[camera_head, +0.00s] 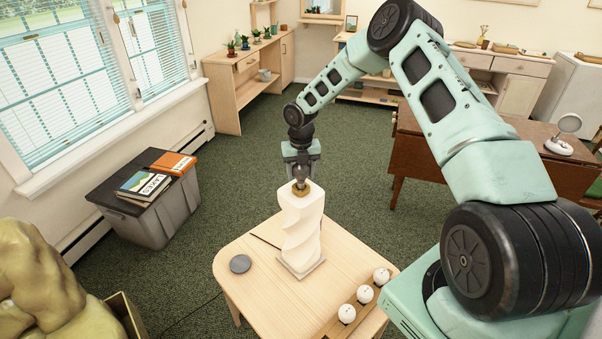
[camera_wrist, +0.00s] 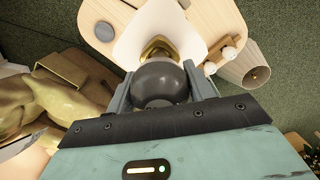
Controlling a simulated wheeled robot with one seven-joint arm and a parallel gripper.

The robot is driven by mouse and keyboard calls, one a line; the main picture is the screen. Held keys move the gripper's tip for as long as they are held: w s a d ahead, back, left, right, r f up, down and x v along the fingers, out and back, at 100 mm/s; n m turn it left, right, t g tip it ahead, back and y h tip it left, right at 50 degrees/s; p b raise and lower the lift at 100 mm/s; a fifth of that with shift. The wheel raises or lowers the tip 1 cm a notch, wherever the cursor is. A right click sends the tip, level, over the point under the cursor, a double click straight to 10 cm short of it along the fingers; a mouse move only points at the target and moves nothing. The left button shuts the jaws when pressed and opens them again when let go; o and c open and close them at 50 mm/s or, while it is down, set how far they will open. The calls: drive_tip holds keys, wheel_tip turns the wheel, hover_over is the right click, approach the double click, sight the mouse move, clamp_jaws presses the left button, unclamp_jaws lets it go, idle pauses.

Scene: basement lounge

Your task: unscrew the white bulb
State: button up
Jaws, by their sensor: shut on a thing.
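A white twisted lamp base (camera_head: 301,226) stands upright on the light wooden table (camera_head: 250,285), with a brass socket (camera_head: 300,190) on top. A dark grey, round bulb (camera_wrist: 160,82) sits at the brass socket, which also shows in the wrist view (camera_wrist: 158,48). My gripper (camera_head: 300,178) comes down from above and is shut on this bulb, one finger on each side. The bulb's lower end meets the socket; its thread is hidden. Several white round bulbs (camera_head: 365,294) rest in a row at the table's right edge, apart from my gripper.
A grey disc (camera_head: 240,264) lies on the table left of the lamp. A pale lampshade (camera_wrist: 244,70) lies beyond the white bulbs in the wrist view. A grey bin with books (camera_head: 155,215) stands left. A brown table (camera_head: 450,150) stands right. Green carpet lies open between them.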

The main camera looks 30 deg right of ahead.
drive_tip(key=shift+r+p, duration=1.5)
drive_tip(key=shift+r, duration=0.7)
